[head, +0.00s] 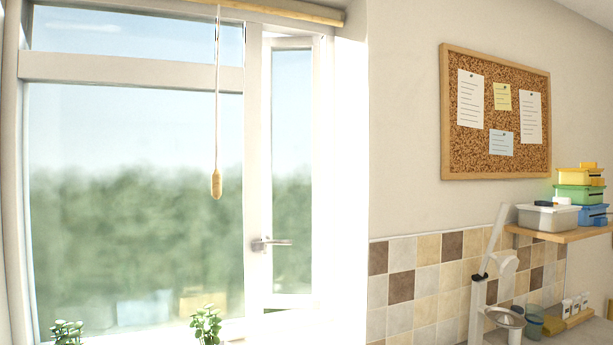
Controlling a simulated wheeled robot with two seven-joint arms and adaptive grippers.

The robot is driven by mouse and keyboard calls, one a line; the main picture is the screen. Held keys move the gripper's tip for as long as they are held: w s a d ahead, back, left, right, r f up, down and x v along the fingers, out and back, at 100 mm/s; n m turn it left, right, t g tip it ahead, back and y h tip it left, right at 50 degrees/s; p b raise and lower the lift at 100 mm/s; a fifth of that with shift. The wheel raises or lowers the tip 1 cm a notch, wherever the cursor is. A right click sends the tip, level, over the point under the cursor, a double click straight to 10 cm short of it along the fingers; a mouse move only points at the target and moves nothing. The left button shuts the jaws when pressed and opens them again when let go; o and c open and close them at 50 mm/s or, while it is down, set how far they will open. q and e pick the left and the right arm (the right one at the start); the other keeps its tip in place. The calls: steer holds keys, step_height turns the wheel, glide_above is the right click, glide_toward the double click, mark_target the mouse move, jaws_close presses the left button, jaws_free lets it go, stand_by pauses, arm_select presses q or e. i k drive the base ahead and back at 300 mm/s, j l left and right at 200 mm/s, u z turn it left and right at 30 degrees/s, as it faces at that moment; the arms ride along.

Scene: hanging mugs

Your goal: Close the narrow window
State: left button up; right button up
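The narrow window (291,150) is the tall slim pane at the right of the window wall in the head view. Its white sash looks set at a slight angle to the frame, most visibly along the top edge. How wide any gap is I cannot tell. A metal lever handle (272,243) sits low on its left upright and points right, level. Neither of my grippers shows in this view.
A cord with a wooden pull (216,185) hangs before the wide window (130,200). Small plants (206,324) stand below it. At right are a corkboard (495,115), a shelf (560,235) with stacked boxes, and a counter holding a metal bowl (505,317) and a cup (534,325).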

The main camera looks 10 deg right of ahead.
mark_target(312, 43)
steer(key=i+j+z, duration=0.3)
steer(key=i, duration=0.15)
steer(key=i+j+z, duration=0.3)
steer(key=i+l, duration=0.05)
steer(key=i, duration=0.05)
